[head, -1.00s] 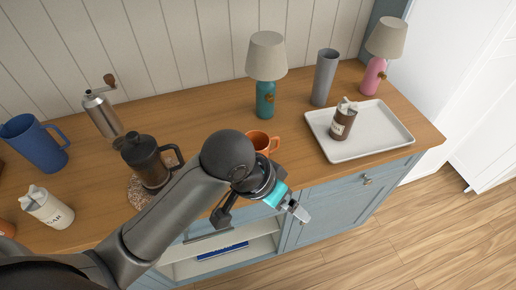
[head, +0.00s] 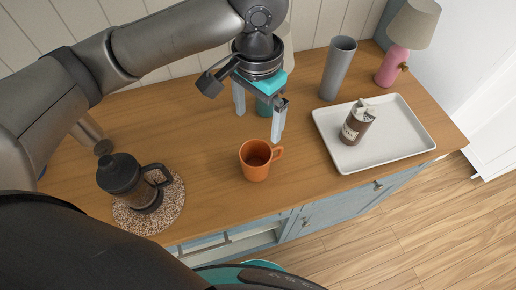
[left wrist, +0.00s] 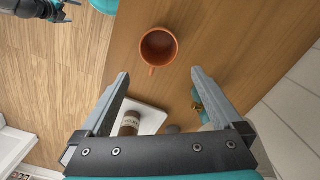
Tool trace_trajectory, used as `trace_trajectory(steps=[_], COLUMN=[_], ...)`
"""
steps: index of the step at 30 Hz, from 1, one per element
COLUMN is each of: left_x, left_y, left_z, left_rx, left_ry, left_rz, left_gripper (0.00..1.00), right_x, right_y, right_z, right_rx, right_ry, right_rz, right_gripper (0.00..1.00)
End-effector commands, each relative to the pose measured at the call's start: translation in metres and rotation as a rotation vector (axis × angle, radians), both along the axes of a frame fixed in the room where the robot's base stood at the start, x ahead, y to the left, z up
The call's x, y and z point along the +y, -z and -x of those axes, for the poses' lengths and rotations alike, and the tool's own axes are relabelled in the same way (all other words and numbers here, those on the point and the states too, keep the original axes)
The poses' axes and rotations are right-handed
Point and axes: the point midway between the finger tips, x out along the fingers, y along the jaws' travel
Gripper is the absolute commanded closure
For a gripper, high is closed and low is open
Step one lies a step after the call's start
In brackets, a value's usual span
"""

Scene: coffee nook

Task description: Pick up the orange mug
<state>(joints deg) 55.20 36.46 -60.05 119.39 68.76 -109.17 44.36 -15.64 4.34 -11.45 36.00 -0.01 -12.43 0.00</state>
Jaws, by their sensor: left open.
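The orange mug (head: 256,164) stands upright on the wooden counter, its handle to the right in the head view. It also shows in the left wrist view (left wrist: 158,47), with its opening towards the camera and its handle pointing down the picture. My left gripper (head: 260,118) is open and empty above the counter, behind the mug in the head view. In the left wrist view the mug lies beyond the fingertips (left wrist: 161,74), roughly centred between them and not touched. At that view's top left, part of what looks like my right gripper (left wrist: 58,10) shows; its jaws are unclear.
A coffee press (head: 135,184) stands on a speckled round mat (head: 172,212) left of the mug. To the right is a white tray (head: 408,133) with a brown bottle (head: 356,124). A grey vase (head: 338,68) and a pink lamp (head: 392,66) stand behind. A teal lamp is mostly hidden.

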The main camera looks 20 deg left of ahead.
Motion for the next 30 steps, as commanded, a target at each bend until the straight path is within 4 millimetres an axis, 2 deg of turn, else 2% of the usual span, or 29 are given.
trace_trajectory(steps=[4,8,12,20,25,30], left_x=[0.000,0.000,0.000,0.001,0.002,0.002], left_y=[0.035,0.062,0.083,0.101,0.129,0.143], left_z=[0.001,0.001,0.001,0.000,0.000,0.000], left_rx=[0.006,0.004,0.002,0.000,0.002,0.000], left_ry=[0.000,0.000,0.001,0.001,0.001,0.003], left_rz=[-0.002,-0.001,-0.001,0.000,-0.001,0.001], left_gripper=[0.00,0.00,0.00,0.00,0.00,0.00], right_x=[-0.002,-0.004,-0.005,-0.004,-0.004,-0.004], right_y=[0.011,0.018,0.022,0.025,0.033,0.036], right_z=[0.029,0.039,0.036,0.021,0.021,0.021], right_rx=[0.044,0.062,0.058,0.031,0.030,0.031], right_ry=[0.000,-0.001,0.000,-0.002,-0.002,-0.002], right_rz=[0.003,0.007,0.009,0.006,0.006,0.006], right_gripper=[0.00,0.00,0.00,0.00,0.00,0.00])
